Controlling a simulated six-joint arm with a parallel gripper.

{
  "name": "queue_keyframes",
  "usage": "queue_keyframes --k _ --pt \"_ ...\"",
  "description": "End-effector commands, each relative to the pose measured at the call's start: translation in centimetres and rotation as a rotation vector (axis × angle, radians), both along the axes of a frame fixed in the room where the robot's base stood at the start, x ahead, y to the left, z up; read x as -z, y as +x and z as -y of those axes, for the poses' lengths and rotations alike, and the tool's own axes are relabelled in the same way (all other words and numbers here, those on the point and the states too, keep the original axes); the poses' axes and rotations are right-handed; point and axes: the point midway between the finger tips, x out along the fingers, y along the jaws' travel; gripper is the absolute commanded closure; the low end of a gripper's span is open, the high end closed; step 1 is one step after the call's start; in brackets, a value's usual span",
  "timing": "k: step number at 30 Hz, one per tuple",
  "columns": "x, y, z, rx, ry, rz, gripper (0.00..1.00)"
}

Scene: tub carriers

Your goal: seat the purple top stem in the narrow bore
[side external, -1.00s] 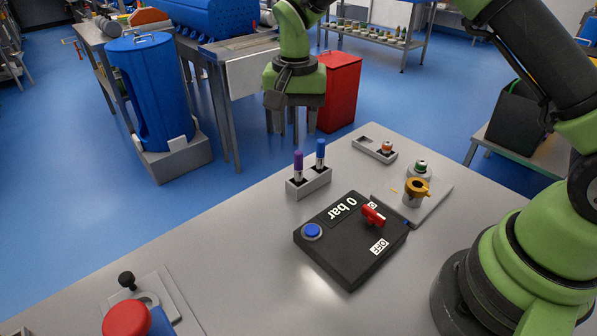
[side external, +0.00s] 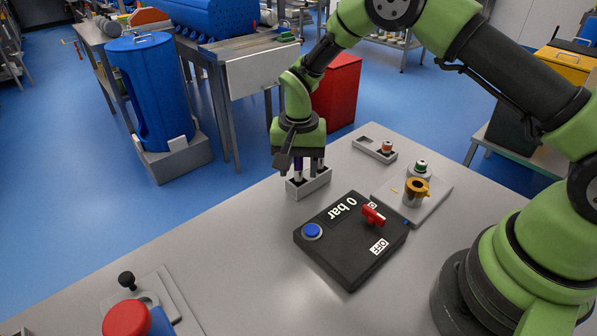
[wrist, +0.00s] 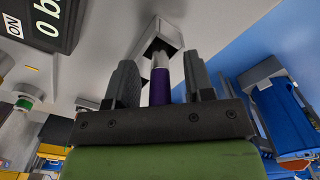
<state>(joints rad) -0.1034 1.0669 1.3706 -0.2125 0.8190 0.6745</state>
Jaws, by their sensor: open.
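The purple top stem (wrist: 160,86) stands upright in a pale two-slot holder (side external: 317,186). In the wrist view it lies between the two fingers of my gripper (wrist: 160,66), with a visible gap on each side. My gripper (side external: 300,165) is open and lowered over the holder, and its fingers hide most of the purple top in the side view. Which opening is the narrow bore cannot be told; a grey cup with an orange collar (side external: 414,187) stands on a pale plate (side external: 436,195).
A black box (side external: 340,262) with a "0 bar" display, blue button and red lever sits just in front of the holder. A green-topped piece (side external: 420,167) stands behind the cup. A pale tray (side external: 367,145) holds an orange-topped piece. The front left table is partly clear.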

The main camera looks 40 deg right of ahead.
Motion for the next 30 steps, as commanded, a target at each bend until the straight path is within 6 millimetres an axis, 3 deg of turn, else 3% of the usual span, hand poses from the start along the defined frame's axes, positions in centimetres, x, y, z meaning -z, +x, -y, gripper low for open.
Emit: queue_keyframes --k 1,7,17,20,30 --pt "0.0 0.0 0.0 0.0 0.0 0.0 0.54" --pt "-0.1 0.0 0.0 0.0 0.0 0.0 1.0" --pt "-0.4 0.1 0.0 0.0 0.001 0.002 1.0" --pt "-1.6 0.1 0.0 0.0 0.0 0.004 1.0" --pt "-8.3 0.1 0.0 0.0 -0.001 0.006 1.0"
